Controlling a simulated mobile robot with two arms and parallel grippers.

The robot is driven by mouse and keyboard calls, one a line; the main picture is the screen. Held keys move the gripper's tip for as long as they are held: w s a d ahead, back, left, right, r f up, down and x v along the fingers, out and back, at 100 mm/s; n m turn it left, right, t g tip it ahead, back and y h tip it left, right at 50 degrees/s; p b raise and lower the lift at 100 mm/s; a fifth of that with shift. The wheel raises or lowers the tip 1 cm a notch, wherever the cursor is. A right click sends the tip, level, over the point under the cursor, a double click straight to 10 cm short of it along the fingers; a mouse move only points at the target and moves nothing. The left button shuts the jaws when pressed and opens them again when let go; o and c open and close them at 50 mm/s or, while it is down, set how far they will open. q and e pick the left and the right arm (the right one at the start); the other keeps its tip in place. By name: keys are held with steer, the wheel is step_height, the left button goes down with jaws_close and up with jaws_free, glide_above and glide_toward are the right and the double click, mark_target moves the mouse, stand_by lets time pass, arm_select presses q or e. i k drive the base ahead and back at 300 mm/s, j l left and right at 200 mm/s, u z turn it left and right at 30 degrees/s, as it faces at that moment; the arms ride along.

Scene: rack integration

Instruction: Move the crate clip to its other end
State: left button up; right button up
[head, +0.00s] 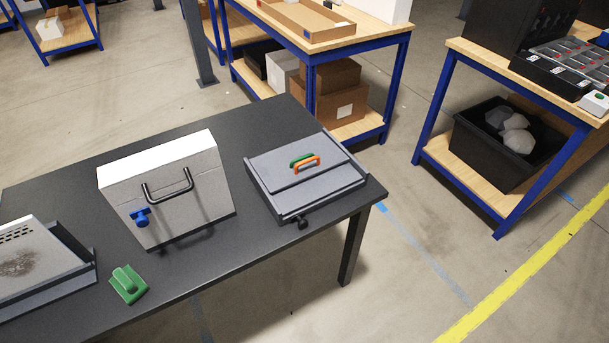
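A light grey box-shaped crate (180,190) with a white top stands on the dark table. A black bar handle (168,187) is on its front face. A small blue part (141,217), which looks like the clip, sits at the lower left of that face, left of and below the handle. The right end of the face is bare. Neither of my grippers shows in the head view, so I cannot see what they hold.
Right of the crate, a flat grey case (305,178) carries green and orange handles, with a black knob (300,223) at its front. A green block (128,284) lies in front left, near a grey tray (45,290). The dark table (215,262) is clear before the crate.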

mark_target(303, 223)
steer(key=i+j+z, duration=0.35)
steer(key=j, duration=0.25)
steer(key=i+j+z, duration=0.15)
steer(key=j, duration=0.2)
steer(key=i, duration=0.05)
